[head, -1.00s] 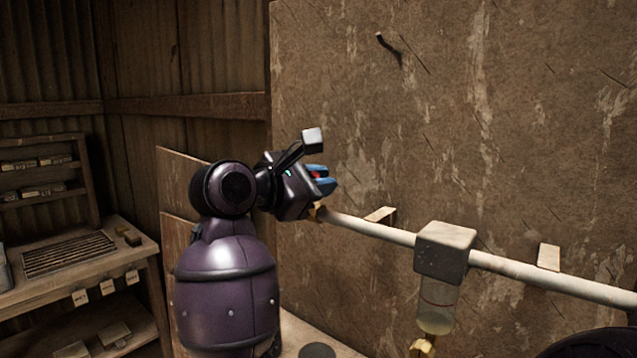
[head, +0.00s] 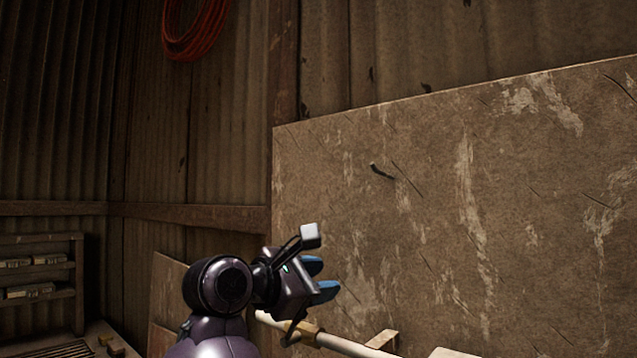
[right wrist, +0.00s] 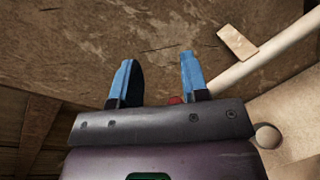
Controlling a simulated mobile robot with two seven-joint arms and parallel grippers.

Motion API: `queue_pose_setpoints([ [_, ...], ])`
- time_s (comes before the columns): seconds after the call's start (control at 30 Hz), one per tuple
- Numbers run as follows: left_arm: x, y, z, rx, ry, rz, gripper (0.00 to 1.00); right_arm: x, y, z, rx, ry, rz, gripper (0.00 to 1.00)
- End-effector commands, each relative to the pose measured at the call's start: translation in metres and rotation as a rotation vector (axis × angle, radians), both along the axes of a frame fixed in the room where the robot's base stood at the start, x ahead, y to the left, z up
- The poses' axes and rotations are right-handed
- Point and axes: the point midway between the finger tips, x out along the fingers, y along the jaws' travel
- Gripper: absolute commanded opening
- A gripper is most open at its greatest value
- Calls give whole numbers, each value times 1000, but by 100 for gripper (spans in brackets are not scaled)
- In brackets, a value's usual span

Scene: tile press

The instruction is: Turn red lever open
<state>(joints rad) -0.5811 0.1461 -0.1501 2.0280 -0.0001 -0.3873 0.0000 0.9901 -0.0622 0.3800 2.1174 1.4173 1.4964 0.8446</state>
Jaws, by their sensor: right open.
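A small patch of red, likely the red lever (right wrist: 175,100), shows in the right wrist view low between my fingers, near the right finger's base. Most of it is hidden behind the gripper, so its angle cannot be told. My left gripper is not in view.
The white pipe (head: 345,346) runs along a large worn board (head: 440,230), with a wooden bracket (head: 383,340) beside it. Shelves (head: 38,275) stand at the left. A red coil (head: 195,28) hangs high on the wall.

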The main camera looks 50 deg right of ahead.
Motion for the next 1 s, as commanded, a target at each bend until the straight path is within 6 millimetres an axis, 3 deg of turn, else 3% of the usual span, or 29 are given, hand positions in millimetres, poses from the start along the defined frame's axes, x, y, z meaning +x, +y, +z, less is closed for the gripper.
queue_pose_setpoints([
  [0.03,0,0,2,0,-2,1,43,-1,0,14,0,-6,1,41],
  [0.6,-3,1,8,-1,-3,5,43,0,0,125,-1,-3,2,41],
  [0.8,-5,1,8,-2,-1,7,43,0,0,150,0,0,3,41],
  [1.0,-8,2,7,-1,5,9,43,0,0,159,1,1,1,41],
])
